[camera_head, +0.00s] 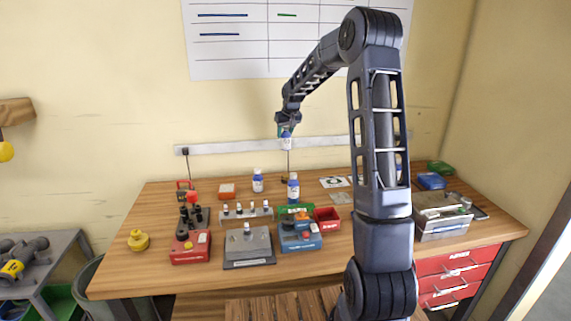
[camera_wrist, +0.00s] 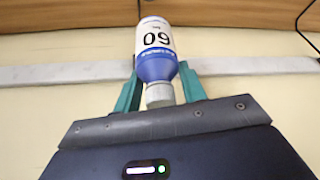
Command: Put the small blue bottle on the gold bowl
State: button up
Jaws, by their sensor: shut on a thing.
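My gripper (camera_head: 285,130) points down in mid-air in front of the wall, well above the back of the table. It is shut on a small blue bottle (camera_head: 287,143) with a white label. In the wrist view the bottle (camera_wrist: 157,60) sits between the teal fingers (camera_wrist: 158,92), its pale cap towards the gripper's body and its label reading 60 upside down. A small gold-brown thing (camera_head: 285,181) at the back of the table, partly hidden by a standing bottle, may be the gold bowl; I cannot tell.
Two other blue bottles stand on the table (camera_head: 160,205), one at the back (camera_head: 257,181) and one further right (camera_head: 293,188). A clear bin (camera_head: 442,218) stands right.

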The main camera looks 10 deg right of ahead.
aim_at(288, 148)
notch_tip(288, 148, down, 14)
dwell(0.6)
jog(key=o, duration=1)
jog(key=shift+f, duration=0.1)
jog(key=v, duration=1.2)
jog(key=shift+s, duration=0.15)
jog(key=s+d+r, duration=0.1)
jog(key=s+r, duration=0.3)
jog(key=s, duration=0.4)
jog(key=s+d+r+m+h, duration=0.1)
jog(key=s+d+r, duration=0.1)
jog(key=s+r, duration=0.4)
jog(key=s+d+r, duration=0.1)
jog(key=s+r, duration=0.2)
jog(key=s, duration=0.6)
jog(key=s+d+f+m, duration=0.1)
jog(key=s+d+m, duration=0.1)
jog(key=s, duration=2.2)
jog(key=shift+s+d, duration=0.4)
jog(key=shift+d, duration=0.1)
